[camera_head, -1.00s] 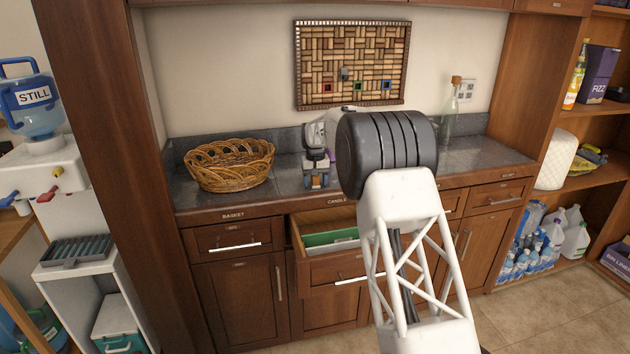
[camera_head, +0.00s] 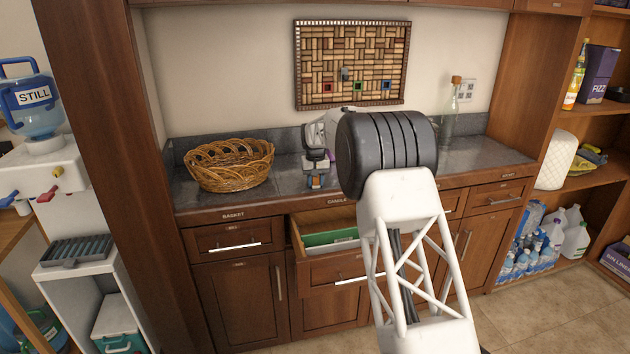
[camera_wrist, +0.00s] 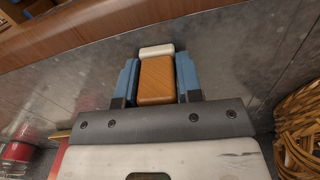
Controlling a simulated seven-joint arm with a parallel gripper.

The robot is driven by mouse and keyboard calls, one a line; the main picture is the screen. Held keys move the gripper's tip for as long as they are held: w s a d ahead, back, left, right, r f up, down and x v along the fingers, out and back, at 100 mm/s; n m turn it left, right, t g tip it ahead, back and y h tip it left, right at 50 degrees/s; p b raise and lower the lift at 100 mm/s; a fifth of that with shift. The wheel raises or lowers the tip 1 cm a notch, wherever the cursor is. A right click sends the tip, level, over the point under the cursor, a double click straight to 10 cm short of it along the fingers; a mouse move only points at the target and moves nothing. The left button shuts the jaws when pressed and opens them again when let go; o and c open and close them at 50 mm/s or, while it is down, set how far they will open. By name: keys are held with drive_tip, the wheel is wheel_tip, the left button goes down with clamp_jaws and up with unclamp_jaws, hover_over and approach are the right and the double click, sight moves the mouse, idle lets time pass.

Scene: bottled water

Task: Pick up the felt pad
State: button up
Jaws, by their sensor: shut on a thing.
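My gripper (camera_wrist: 158,85) has blue fingers on both sides of an orange-brown block with a cream end, which appears to be the felt pad (camera_wrist: 157,80). The fingers are shut on its sides. The cream part (camera_wrist: 157,50) shows at the far end, past the fingertips. I cannot tell whether the pad touches the counter.
A wicker basket (camera_head: 230,165) stands on the counter (camera_head: 283,180) to the left. A glass bottle (camera_head: 450,112) stands at the back right. A drawer (camera_head: 335,268) below my gripper is open, with a green item (camera_head: 331,238) inside. A cork board (camera_head: 351,64) hangs behind.

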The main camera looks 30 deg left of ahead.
drive_tip(key=shift+r, duration=0.2)
drive_tip(key=shift+r, duration=1.6)
drive_tip(key=s+d+r, duration=0.1)
drive_tip(key=s+d, duration=0.9)
drive_tip(key=s, duration=0.2)
drive_tip(key=shift+s+r, duration=0.15)
drive_tip(key=shift+r, duration=0.05)
drive_tip(key=shift+d, duration=0.1)
